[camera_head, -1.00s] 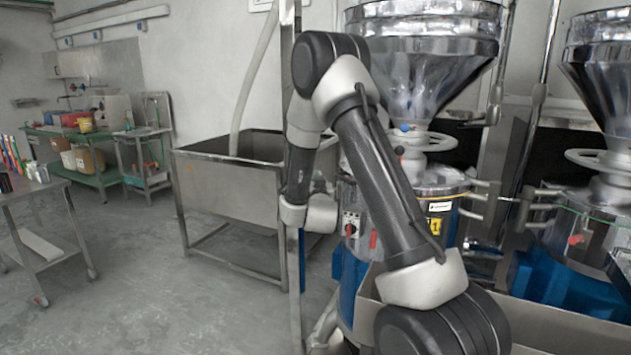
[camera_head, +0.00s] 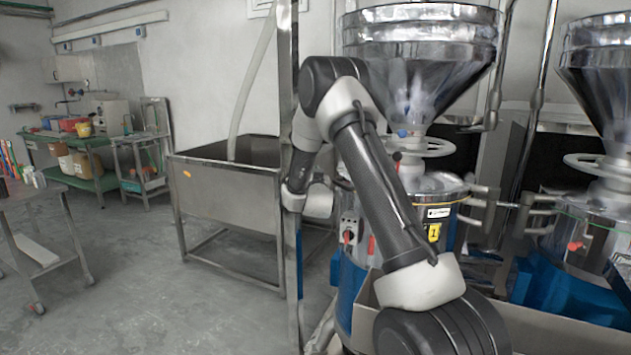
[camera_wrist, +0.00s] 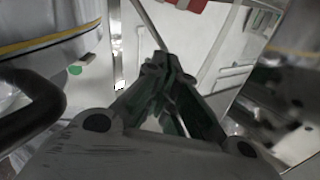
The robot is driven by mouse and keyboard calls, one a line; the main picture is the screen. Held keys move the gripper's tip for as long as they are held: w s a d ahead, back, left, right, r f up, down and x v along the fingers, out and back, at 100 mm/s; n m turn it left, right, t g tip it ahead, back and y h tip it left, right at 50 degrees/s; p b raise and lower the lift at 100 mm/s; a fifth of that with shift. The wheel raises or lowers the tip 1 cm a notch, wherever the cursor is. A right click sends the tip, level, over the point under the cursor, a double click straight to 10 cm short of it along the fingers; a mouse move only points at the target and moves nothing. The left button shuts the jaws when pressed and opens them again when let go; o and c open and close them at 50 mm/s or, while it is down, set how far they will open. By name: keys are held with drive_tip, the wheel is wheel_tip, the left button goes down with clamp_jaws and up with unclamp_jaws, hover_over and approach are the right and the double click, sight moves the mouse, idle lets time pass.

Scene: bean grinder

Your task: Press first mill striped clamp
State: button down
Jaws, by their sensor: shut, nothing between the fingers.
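The first mill (camera_head: 440,190) is a steel cylinder with a large steel funnel (camera_head: 415,70) above it and a yellow label marked 1 on its side. In the wrist view, a rounded steel body with a yellow and dark stripe (camera_wrist: 45,45) is at the upper left, and a red and white piece (camera_wrist: 186,5) shows at the top edge. I cannot tell whether either is the striped clamp. My gripper (camera_wrist: 166,64) is shut and empty, apart from the red and white piece in the picture. In the head view the fingers are hidden.
A vertical post (camera_head: 291,240) stands beside my wrist. A steel tub (camera_head: 230,195) is to its left, and a second mill (camera_head: 590,225) is at the right. A dark curved handle (camera_wrist: 35,105) is at the left of the wrist view. The floor at left is mostly clear.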

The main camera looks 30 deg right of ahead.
drive_tip(key=f, duration=0.2)
drive_tip(key=w+f, duration=0.1)
drive_tip(key=shift+a+f, duration=0.1)
drive_tip(key=shift+f, duration=0.3)
